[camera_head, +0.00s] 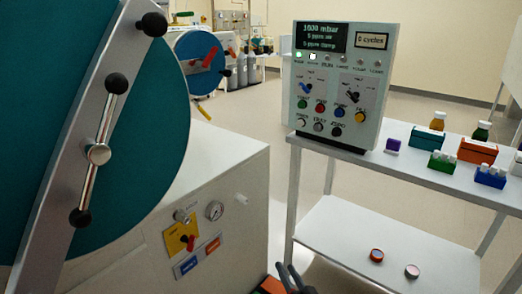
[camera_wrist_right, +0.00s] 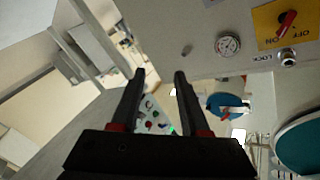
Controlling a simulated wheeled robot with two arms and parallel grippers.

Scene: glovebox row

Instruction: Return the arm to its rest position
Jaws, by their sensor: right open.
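My right gripper (camera_head: 290,280) shows at the bottom edge of the head view, low beside the glovebox's front right corner and left of the cart. In the right wrist view its two dark fingers (camera_wrist_right: 160,75) are spread apart with nothing between them. The gauge (camera_wrist_right: 228,45) and the yellow plate (camera_wrist_right: 280,22) also show at the top right of the wrist view. My left gripper is in neither view.
A large teal door (camera_head: 120,130) with a grey bar fills the left. A white cart (camera_head: 375,168) on the right bears a control box (camera_head: 338,85), racks and bottles. Two small round items (camera_head: 376,255) (camera_head: 412,271) lie on its lower shelf. Open floor lies behind.

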